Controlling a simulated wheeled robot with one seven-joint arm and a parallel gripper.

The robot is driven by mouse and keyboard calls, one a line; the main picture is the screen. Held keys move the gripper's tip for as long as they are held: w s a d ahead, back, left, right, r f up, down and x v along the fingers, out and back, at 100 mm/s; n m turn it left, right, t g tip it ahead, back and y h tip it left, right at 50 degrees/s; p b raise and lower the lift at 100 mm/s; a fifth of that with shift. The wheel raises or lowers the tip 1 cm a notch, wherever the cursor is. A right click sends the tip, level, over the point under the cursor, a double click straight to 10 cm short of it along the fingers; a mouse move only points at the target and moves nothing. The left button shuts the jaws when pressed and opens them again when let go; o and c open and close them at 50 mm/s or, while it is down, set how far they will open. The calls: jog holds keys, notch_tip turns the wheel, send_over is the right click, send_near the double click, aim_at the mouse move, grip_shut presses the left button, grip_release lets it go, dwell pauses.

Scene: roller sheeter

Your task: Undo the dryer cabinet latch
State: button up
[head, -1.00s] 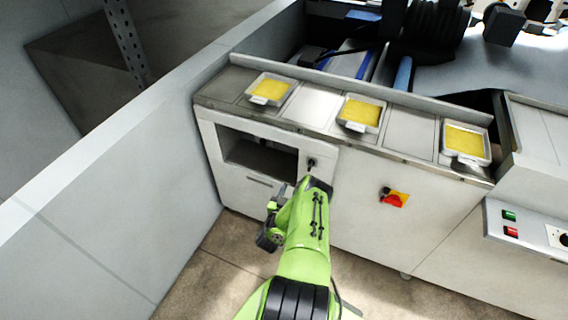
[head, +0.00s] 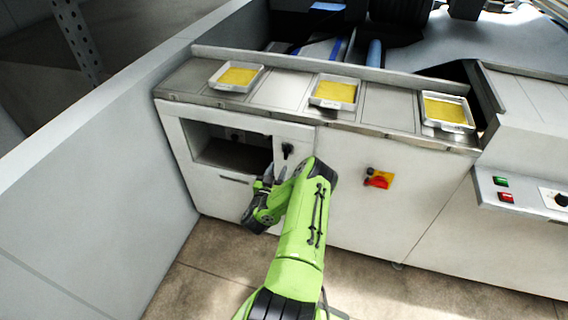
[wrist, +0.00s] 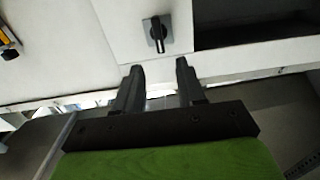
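The dryer cabinet (head: 222,196) is a white front with a dark open recess, below the steel counter. Its latch (head: 287,150) is a small black handle to the right of the recess. In the wrist view the latch (wrist: 157,33) is a black lever on a grey plate, pointing roughly up and down in the picture. My gripper (head: 268,176) is just below and left of the latch in the head view. In the wrist view my gripper (wrist: 160,80) has its two black fingers apart with nothing between them; the latch is beyond their tips, not touched.
A red and yellow rotary switch (head: 378,178) is on the panel to the right. Trays of yellow material (head: 334,92) stand on the counter (head: 388,106). A grey wall (head: 90,190) bounds the left side. The floor (head: 190,290) in front is clear.

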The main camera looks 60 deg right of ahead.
aim_at(285, 152)
jog(key=d+b, duration=0.1)
jog(key=d, duration=0.1)
jog(key=d+b, duration=0.1)
jog(key=d, duration=0.2)
jog(key=w+d+b, duration=0.1)
jog(key=d+b, duration=0.1)
jog(key=shift+d+f, duration=0.2)
jog(key=shift+w+d+r, duration=0.15)
jog(key=shift+d, duration=0.35)
grip_shut()
